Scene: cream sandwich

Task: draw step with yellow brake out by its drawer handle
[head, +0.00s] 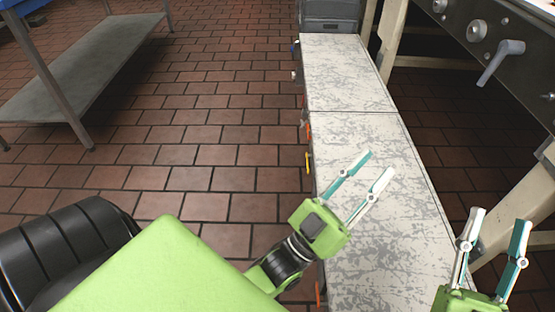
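A long low step with a white, scuffed top (365,135) runs away from me right of centre, split by a seam into a nearer and a farther section. A small yellow piece (307,162), which looks like the brake, sticks out of the left side of the nearer section. I cannot make out a drawer handle; the left face is seen almost edge-on. My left gripper (375,167) is open and empty above the nearer section, right of the yellow piece. My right gripper (500,219) is open and empty at the lower right, right of the step.
A grey machine with knobs and a lever (500,62) stands at right. A metal table (85,65) stands at far left. The tiled floor (215,110) between is clear.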

